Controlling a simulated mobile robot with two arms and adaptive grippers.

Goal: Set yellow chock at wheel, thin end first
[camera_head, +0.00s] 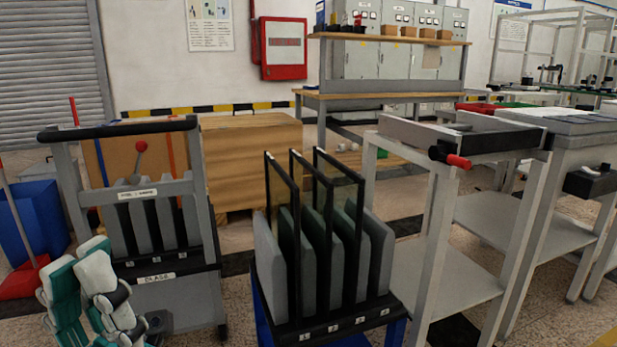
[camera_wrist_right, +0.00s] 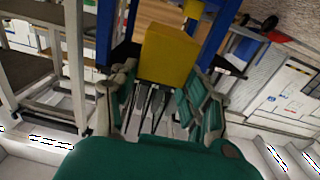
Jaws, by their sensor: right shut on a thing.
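The yellow chock (camera_wrist_right: 168,55) is a block between the fingertips of my right gripper (camera_wrist_right: 165,88) in the right wrist view. The right gripper is shut on it, and the fingers hide its near sides. I cannot tell which end of the chock is thin. A small dark round part that looks like a wheel (camera_wrist_right: 269,22) shows at the upper right, apart from the chock. My left gripper (camera_head: 80,275) is at the lower left of the head view. Its teal and white fingers stand apart with nothing seen between them. The right gripper is not in the head view.
A rack with dark-framed panes (camera_head: 325,235) stands on a blue frame in the middle. A grey cart (camera_head: 175,290) with a black handle is behind my left gripper. A grey metal stand (camera_head: 440,280) is at the right. Blue posts (camera_wrist_right: 214,40) rise close beside the chock.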

